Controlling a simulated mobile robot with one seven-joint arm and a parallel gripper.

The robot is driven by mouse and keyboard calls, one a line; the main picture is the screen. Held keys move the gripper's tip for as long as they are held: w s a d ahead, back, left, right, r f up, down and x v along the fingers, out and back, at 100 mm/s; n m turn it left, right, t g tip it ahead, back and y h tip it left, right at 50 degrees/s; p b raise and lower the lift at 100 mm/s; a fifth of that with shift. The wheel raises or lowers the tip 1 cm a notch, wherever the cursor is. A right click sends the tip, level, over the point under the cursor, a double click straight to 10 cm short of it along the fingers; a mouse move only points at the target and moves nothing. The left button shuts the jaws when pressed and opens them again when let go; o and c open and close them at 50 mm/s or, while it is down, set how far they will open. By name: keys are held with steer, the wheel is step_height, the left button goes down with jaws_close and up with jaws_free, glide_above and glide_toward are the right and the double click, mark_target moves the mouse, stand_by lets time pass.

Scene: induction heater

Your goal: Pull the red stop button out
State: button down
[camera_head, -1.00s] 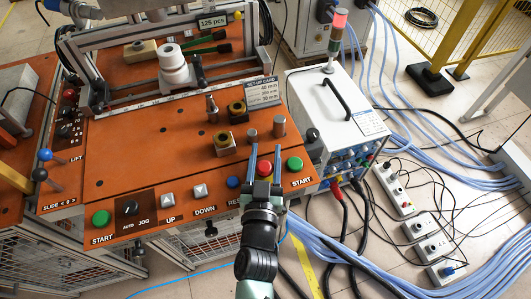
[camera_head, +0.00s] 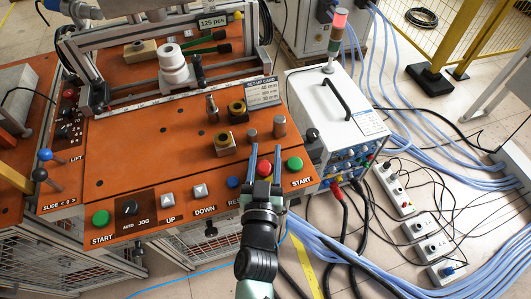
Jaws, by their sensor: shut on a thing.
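The red stop button (camera_head: 264,168) is on the front strip of the orange panel, between the blue reset button and the right green start button. My gripper (camera_head: 265,160) reaches up from the bottom of the view. Its two fingers lie on either side of the red button and it is shut on it. The button's top shows between the fingers. Its base is hidden by the gripper, so I cannot tell how far out it sits.
A blue button (camera_head: 233,182) is close on the left and a green start button (camera_head: 295,164) close on the right. Metal posts (camera_head: 279,126) stand behind. A white box (camera_head: 337,100) with cables is to the right.

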steer(key=shift+r+p, duration=0.75)
steer(key=shift+p, duration=0.15)
steer(key=shift+c, duration=1.7)
jaws_free()
steer(key=shift+f, duration=0.1)
steer(key=shift+s+a+f, duration=0.1)
steer(key=shift+s, duration=0.35)
steer(key=s+b, duration=0.2)
steer(key=s, duration=1)
steer(key=shift+a, duration=0.4)
